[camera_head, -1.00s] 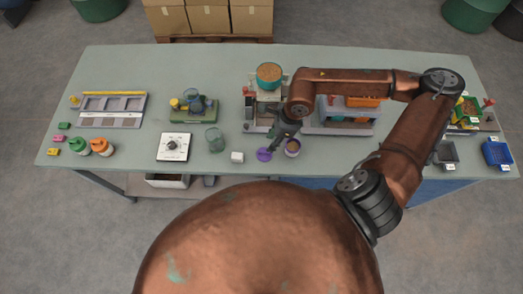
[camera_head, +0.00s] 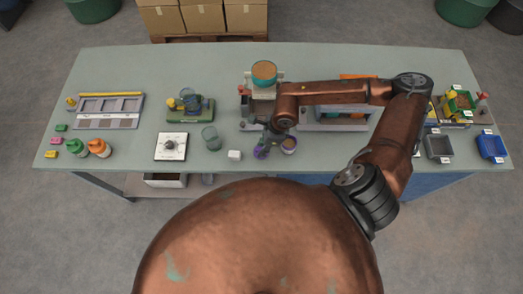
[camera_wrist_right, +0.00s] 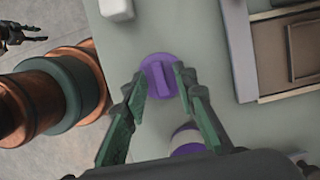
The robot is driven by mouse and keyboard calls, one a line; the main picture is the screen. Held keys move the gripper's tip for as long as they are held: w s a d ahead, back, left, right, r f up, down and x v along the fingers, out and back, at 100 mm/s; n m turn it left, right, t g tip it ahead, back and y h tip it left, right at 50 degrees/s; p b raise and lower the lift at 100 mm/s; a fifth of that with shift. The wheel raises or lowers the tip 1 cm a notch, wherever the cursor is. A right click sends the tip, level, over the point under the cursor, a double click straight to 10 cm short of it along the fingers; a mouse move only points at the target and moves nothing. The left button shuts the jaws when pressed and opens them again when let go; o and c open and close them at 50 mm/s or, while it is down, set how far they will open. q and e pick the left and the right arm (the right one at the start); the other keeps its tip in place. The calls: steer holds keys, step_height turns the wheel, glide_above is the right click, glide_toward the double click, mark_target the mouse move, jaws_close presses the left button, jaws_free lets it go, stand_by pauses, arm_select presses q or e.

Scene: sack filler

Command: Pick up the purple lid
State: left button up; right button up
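The purple lid (camera_head: 260,154) lies flat near the table's front edge, partly covered by my right gripper (camera_head: 270,145). In the right wrist view the lid (camera_wrist_right: 158,77) is round with a raised bar across it. My open right gripper (camera_wrist_right: 161,72) has its fingertips over the lid, one on each side of the bar, with gaps showing. I cannot tell their height above it. A purple-rimmed cup (camera_head: 289,145) stands just right of the lid, partly hidden in the wrist view. My left gripper (camera_wrist_right: 18,36) shows small at the wrist view's upper left; its opening is unclear.
A white dial box (camera_head: 171,147) is farther left. A machine with a brown-filled bowl (camera_head: 264,72) stands behind my gripper. The table's front edge (camera_head: 225,171) is close.

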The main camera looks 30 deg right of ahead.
jaws_close()
steer(key=shift+r, duration=0.1)
